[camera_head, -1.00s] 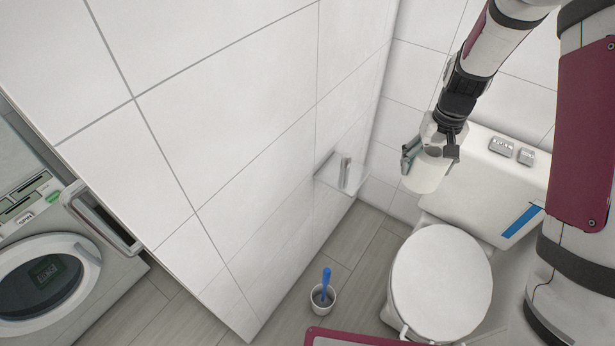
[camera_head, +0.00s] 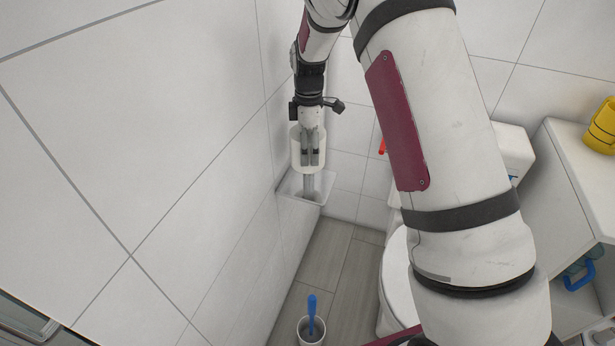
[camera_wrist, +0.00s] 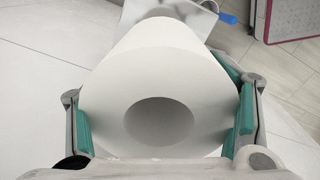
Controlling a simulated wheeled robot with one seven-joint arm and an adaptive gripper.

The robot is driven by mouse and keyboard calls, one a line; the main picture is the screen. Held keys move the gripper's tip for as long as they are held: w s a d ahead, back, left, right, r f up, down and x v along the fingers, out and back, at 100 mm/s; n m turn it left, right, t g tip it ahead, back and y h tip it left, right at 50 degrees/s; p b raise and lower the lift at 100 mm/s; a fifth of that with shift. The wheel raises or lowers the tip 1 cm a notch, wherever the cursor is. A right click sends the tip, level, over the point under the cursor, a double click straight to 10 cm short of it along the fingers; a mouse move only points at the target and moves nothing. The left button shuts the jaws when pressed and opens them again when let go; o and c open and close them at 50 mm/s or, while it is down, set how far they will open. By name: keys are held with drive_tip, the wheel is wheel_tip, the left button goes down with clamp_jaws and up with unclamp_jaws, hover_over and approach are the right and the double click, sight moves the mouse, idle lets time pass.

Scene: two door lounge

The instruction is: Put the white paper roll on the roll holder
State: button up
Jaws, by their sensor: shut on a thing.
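The white paper roll (camera_head: 296,158) is held by my gripper (camera_head: 312,150), upright or nearly so in the head view. In the wrist view the roll (camera_wrist: 160,65) sits between the two green finger pads of my gripper (camera_wrist: 163,120), with its hollow core facing the camera. The roll holder (camera_head: 309,187) is a pale plate on the tiled wall with a grey upright piece. The roll's lower end is just above or overlapping this upright in the picture; I cannot tell whether the upright is inside the core. Part of the holder's plate (camera_wrist: 135,10) shows past the roll in the wrist view.
The tiled wall (camera_head: 190,120) is close on the left of my gripper. A toilet (camera_head: 395,285) stands right, partly hidden by my arm. A cup (camera_head: 311,333) with a blue-handled brush (camera_head: 312,312) is on the floor below. A yellow object (camera_head: 603,125) sits on a cabinet far right.

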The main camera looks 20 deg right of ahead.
sight(310, 132)
drive_tip(key=shift+d+f, duration=0.1)
drive_tip(key=shift+f, duration=3.75)
drive_tip(key=o, duration=1.7)
drive_tip(key=shift+c, duration=0.2)
wheel_tip(310, 132, up, 12)
drive_tip(key=shift+s+r, duration=0.1)
drive_tip(key=shift+r, duration=0.05)
